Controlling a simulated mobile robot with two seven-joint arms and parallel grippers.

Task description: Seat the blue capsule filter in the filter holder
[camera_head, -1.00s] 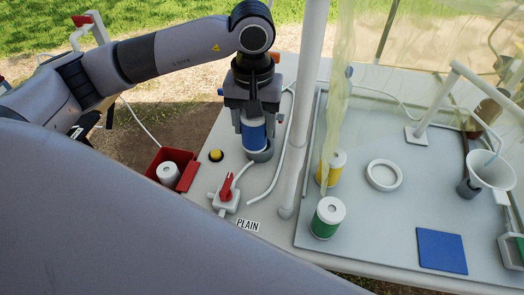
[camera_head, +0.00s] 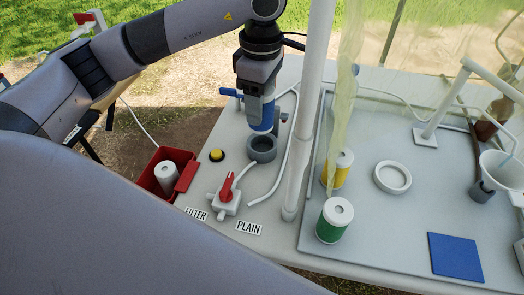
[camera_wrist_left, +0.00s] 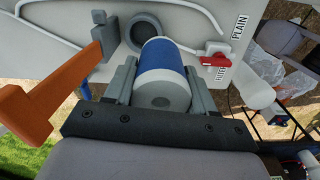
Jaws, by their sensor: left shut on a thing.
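The blue capsule filter (camera_head: 261,116) is upright in the jaws of my left gripper (camera_head: 259,98). In the left wrist view, its blue band and pale grey end (camera_wrist_left: 163,92) show between the two fingers. The filter holder (camera_head: 262,150) is a grey ring-shaped cup on the pale bench. Its dark opening shows just below the capsule in the head view, and the capsule appears above it, not in it. In the left wrist view the holder (camera_wrist_left: 143,30) lies beyond the capsule, a little to the left. My right gripper is not in view.
A red-handled valve (camera_head: 227,195), a yellow button (camera_head: 216,155) and a red bin (camera_head: 156,183) are near the holder. A white post (camera_head: 314,120) stands to its right. Yellow (camera_head: 339,171) and green (camera_head: 334,220) capsules, a white ring (camera_head: 392,177) and a blue pad (camera_head: 455,256) lie beyond.

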